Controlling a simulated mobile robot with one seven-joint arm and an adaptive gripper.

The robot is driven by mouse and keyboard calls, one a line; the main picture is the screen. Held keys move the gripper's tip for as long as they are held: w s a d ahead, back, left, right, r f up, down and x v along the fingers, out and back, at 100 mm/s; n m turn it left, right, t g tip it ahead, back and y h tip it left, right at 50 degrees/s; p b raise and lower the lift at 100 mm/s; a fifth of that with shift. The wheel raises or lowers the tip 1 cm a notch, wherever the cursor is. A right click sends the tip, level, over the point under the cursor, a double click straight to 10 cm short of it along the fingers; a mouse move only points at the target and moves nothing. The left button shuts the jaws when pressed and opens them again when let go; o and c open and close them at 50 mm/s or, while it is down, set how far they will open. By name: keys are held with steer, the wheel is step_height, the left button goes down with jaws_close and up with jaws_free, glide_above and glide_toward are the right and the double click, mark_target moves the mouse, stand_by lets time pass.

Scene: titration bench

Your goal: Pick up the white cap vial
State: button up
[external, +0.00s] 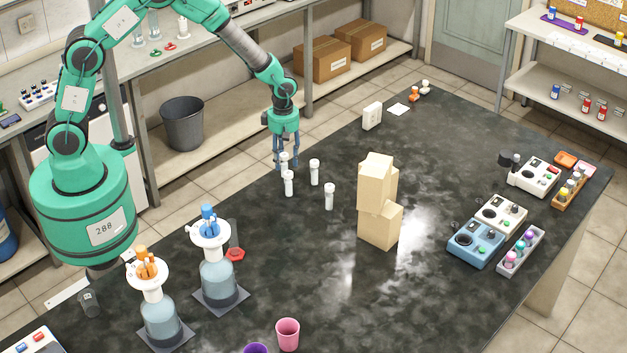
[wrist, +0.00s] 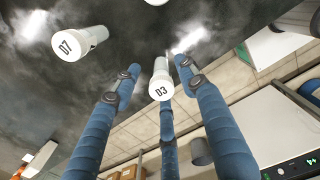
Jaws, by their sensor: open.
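Several vials with white caps stand on the dark bench. In the external view one white-capped vial (external: 283,159) is right at the fingertips of my gripper (external: 286,160). Others stand close by: a nearer vial (external: 289,182), one to its right (external: 314,172) and one further right (external: 329,196). In the wrist view a vial marked 03 (wrist: 160,84) is between the spread blue fingers of my gripper (wrist: 158,72), which is open. A vial marked 07 (wrist: 73,44) is outside the fingers at the upper left. I cannot tell whether any finger touches vial 03.
A stack of tan blocks (external: 380,205) stands right of the vials. Two flask-like dispensers (external: 215,275) (external: 160,315) and a pink cup (external: 287,334) are toward the front. Instruments (external: 476,242) line the right edge. The bench between blocks and instruments is clear.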

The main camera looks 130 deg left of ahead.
mark_target(286, 169)
steer(key=shift+s+f+b, duration=0.1)
steer(key=shift+f+b, duration=0.2)
steer(key=shift+f, duration=2.1)
steer(key=c, duration=1.1)
